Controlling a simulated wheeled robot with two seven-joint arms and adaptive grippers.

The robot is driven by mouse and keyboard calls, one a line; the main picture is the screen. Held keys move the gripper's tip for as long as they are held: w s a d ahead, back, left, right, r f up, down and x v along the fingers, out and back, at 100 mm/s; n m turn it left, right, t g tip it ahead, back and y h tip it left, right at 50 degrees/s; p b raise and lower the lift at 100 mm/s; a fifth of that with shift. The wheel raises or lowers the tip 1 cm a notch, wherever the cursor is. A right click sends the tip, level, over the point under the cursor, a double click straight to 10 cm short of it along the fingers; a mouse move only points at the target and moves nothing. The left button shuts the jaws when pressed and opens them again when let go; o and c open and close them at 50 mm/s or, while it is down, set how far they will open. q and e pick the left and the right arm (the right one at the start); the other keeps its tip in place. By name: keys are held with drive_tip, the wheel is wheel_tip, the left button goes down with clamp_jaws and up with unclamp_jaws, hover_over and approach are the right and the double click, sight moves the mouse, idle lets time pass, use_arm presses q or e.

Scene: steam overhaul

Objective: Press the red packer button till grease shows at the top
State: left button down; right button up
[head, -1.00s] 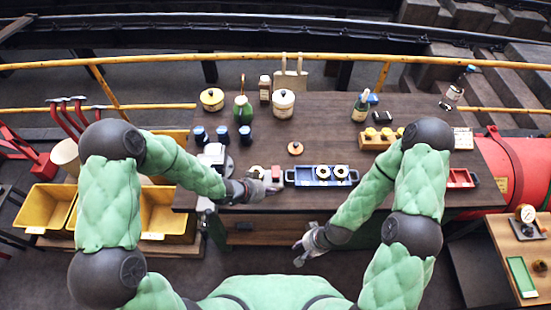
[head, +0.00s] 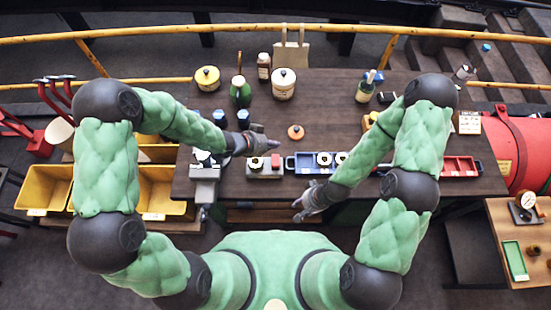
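A small grey box (head: 264,172) near the table's front edge carries a red button (head: 276,161) on its right and a pale round part with a dark centre (head: 256,163) on its left. No grease can be made out at this size. My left gripper (head: 270,142) is just behind the box, pointing right, and looks empty. Whether it is open or shut is unclear. My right gripper (head: 300,209) is in front of the table edge, low and empty-looking; its fingers are too small to judge.
A grey device (head: 205,172) stands left of the box. A blue tray (head: 300,165) with pale rings is to the right. An orange knobbed disc (head: 295,132), dark blue cups (head: 220,117), a green bottle (head: 240,92) and a white pot (head: 284,84) stand behind.

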sight(276, 159)
use_arm(q)
wheel_tip(276, 159, down, 8)
drive_tip(key=b, duration=0.7)
drive_tip(key=shift+r, duration=0.15)
drive_tip(key=shift+f+b, duration=0.3)
drive_tip(key=shift+f, duration=0.2)
drive_tip(key=shift+f, duration=0.1)
idle(0.6)
drive_tip(key=shift+f+b, duration=0.3)
drive_tip(key=shift+s+f+b, duration=0.15)
drive_tip(key=shift+f+b, duration=0.65)
drive_tip(key=shift+f, duration=0.25)
idle(1.1)
drive_tip(key=shift+r, duration=0.15)
idle(0.3)
drive_tip(key=shift+r+p, duration=1.25)
drive_tip(key=shift+r, duration=0.05)
drive_tip(key=shift+r, duration=0.1)
